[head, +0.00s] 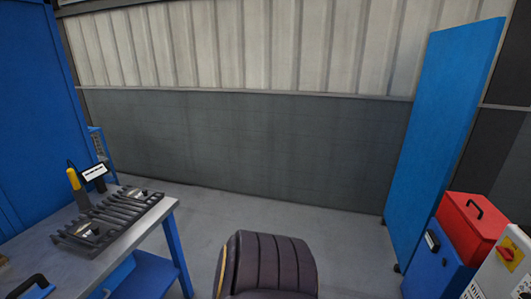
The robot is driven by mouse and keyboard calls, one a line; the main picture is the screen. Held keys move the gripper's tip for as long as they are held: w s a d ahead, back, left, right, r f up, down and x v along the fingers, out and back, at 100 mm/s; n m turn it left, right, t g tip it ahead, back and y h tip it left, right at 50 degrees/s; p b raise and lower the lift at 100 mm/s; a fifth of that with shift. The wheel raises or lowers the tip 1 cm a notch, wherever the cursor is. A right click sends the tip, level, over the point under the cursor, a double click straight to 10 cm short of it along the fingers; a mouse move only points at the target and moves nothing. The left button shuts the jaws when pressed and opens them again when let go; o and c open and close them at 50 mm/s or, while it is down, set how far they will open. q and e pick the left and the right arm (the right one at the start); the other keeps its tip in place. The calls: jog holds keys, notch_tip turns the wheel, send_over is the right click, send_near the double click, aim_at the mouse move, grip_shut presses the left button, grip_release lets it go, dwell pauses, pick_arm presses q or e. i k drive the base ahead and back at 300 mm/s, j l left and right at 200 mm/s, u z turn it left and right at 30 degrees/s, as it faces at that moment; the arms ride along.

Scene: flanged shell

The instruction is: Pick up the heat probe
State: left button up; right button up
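A yellow-handled tool (74,179), which looks like the heat probe, stands upright at the back of the workbench (150,228) on the left. A thin dark line, perhaps a cable, rises by its top. A small dark unit with a white display (94,172) is right beside it. Its lower end is partly hidden and too small to make out. Neither of my grippers is in view.
A dark slatted rack (112,215) with small metal pieces lies in front of the tool. A black handle (28,286) is at the bench's near edge. A blue panel (440,130), red box (468,228) and blue cabinet (435,262) stand right.

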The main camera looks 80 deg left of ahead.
aim_at(71, 171)
jog(key=u, duration=4.35)
